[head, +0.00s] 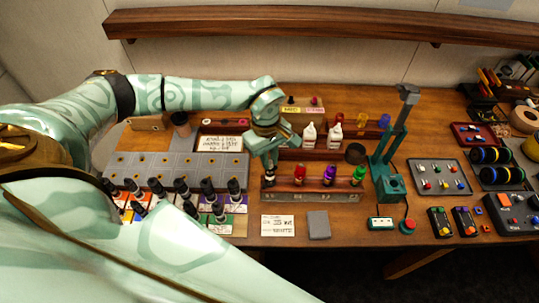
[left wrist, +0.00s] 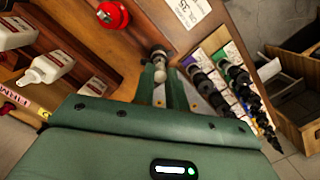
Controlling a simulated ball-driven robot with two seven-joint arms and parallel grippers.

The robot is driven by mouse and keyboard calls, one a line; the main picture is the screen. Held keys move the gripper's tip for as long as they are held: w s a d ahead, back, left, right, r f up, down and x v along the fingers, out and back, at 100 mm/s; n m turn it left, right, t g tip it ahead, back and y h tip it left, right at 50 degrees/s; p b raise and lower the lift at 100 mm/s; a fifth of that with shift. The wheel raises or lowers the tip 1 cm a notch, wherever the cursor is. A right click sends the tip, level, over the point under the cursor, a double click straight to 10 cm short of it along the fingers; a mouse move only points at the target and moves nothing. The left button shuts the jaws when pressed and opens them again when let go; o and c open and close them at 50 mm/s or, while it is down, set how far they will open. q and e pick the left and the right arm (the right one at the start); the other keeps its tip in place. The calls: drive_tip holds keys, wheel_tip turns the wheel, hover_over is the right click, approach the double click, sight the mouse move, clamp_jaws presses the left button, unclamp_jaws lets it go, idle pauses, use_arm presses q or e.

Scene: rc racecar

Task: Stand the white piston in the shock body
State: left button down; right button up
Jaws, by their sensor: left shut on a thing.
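My left gripper (head: 270,160) is above the left end of a wooden rack (head: 315,196). In the left wrist view its fingers (left wrist: 161,82) are shut on a small pale piece, which looks like the white piston (left wrist: 159,74). Just beyond the fingertips a dark grey cylindrical top, which looks like the shock body (left wrist: 158,55), stands at the rack's end. In the head view the shock body (head: 269,181) shows below the gripper. I cannot tell whether the piston touches it. My right gripper is not in view.
Red (head: 300,173), purple (head: 329,175) and green (head: 359,175) topped pieces stand along the rack. Several dark shocks (head: 208,190) stand on coloured cards to the left. White bottles (head: 309,135) stand behind. A teal stand (head: 390,185) rises to the right.

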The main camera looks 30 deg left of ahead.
use_arm(q)
drive_tip(key=shift+f+b, duration=0.95)
drive_tip(key=shift+f, duration=0.5)
drive_tip(key=c, duration=1.3)
unclamp_jaws()
drive_tip(key=shift+c, duration=0.2)
wheel_tip(320, 180, up, 16)
drive_tip(key=a, duration=0.1)
drive_tip(key=shift+w+a+b, duration=0.3)
drive_tip(key=shift+w+a, duration=0.1)
